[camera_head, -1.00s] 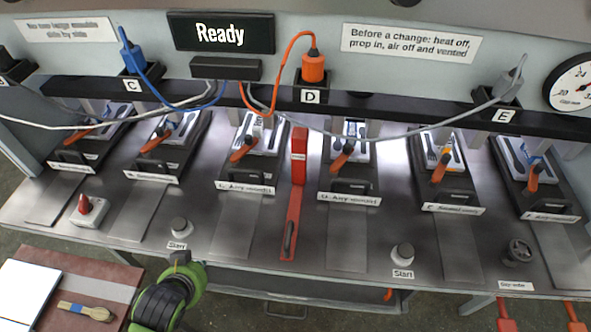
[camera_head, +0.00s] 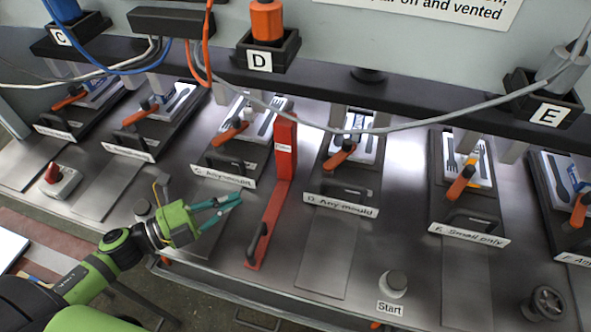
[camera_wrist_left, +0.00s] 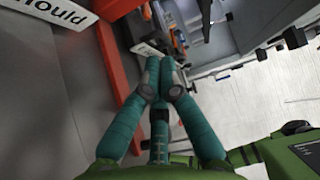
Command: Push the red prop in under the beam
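The red prop (camera_head: 272,210) lies on the steel bench, with an upright post at its back end under the front edge of the black beam (camera_head: 330,100). Its long flat bar runs toward the front edge and carries a dark handle (camera_head: 258,243). My left gripper (camera_head: 239,198) has teal fingers and is just left of the prop's bar, its fingertips drawn together with nothing between them. In the left wrist view the fingertips (camera_wrist_left: 161,63) meet in front of the red bar (camera_wrist_left: 120,62); contact cannot be told. My right gripper is out of view.
Moulds on dark slides with orange handles flank the prop, including the D mould (camera_head: 347,165). A Start button (camera_head: 393,284) stands at the front right, and a red-knobbed box (camera_head: 60,180) at the left. Grey cables hang before the beam.

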